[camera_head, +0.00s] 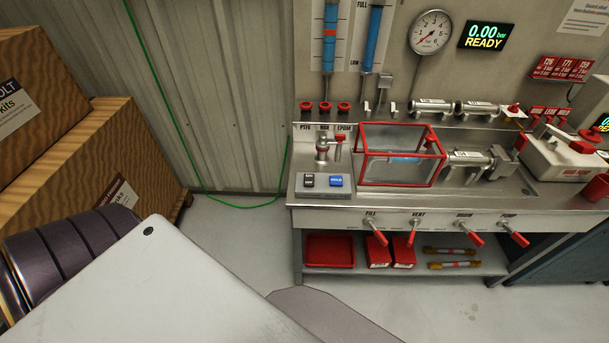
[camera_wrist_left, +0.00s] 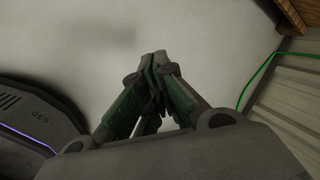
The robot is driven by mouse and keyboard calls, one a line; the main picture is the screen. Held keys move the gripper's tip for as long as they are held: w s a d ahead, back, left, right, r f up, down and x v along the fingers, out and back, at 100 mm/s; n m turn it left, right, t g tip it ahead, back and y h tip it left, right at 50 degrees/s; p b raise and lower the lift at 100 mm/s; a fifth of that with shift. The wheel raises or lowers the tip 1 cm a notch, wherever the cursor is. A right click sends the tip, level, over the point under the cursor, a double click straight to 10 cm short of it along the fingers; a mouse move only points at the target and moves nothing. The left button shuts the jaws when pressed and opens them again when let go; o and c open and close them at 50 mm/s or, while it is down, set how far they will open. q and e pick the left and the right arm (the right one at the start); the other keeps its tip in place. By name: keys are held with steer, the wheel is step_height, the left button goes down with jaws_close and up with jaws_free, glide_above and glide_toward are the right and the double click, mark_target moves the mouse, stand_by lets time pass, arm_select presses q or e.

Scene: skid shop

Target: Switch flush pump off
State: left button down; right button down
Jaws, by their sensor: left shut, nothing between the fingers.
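No flush pump switch can be named for certain, as the labels are too small to read surely. A small grey box (camera_head: 325,187) on the bench's left end carries a black button (camera_head: 308,181) and a blue button (camera_head: 336,181). Red levers hang along the bench front: fill (camera_head: 376,232), vent (camera_head: 413,232), a third (camera_head: 470,234) and a rightmost one (camera_head: 515,233). My left gripper (camera_wrist_left: 157,62) shows in the left wrist view, shut and empty above the pale floor, away from the bench. It is not visible in the head view. My right gripper is not in view.
The steel bench (camera_head: 345,218) holds a red-framed clear box (camera_head: 400,155). A gauge (camera_head: 430,32) and a display (camera_head: 486,36) reading 0.00 bar READY are on the wall. Wooden crates (camera_head: 125,150) stand at left. A green hose (camera_head: 165,105) runs down the wall. Floor before the bench is clear.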

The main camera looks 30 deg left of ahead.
arm_select(q)
steer(key=w+a+r+m+t+y, duration=0.1)
steer(key=w+a+r+t, duration=0.1)
steer(key=w+a+r, duration=0.7)
steer(key=w+a+r+m+t+y, duration=0.1)
steer(key=w+a+r, duration=0.55)
steer(key=a, duration=0.45)
steer(key=w+a+r+m+t, duration=0.2)
steer(key=w+r+m+t, duration=0.25)
steer(key=w+r, duration=1.45)
steer(key=w+d+r+m+t+h, duration=0.45)
steer(key=w+d+r+h, duration=0.35)
steer(key=w+d+r, duration=0.9)
steer(key=s+d+r+n+g+h, duration=0.1)
steer(key=d+h, duration=0.4)
steer(key=d, duration=0.6)
steer(key=s+d+r+n+g+h, duration=0.2)
steer(key=s+d+r+g+h, duration=0.2)
steer(key=d, duration=0.7)
steer(key=shift+d+r+h, duration=0.3)
steer(key=shift+r+h, duration=0.3)
steer(key=shift+h, duration=0.5)
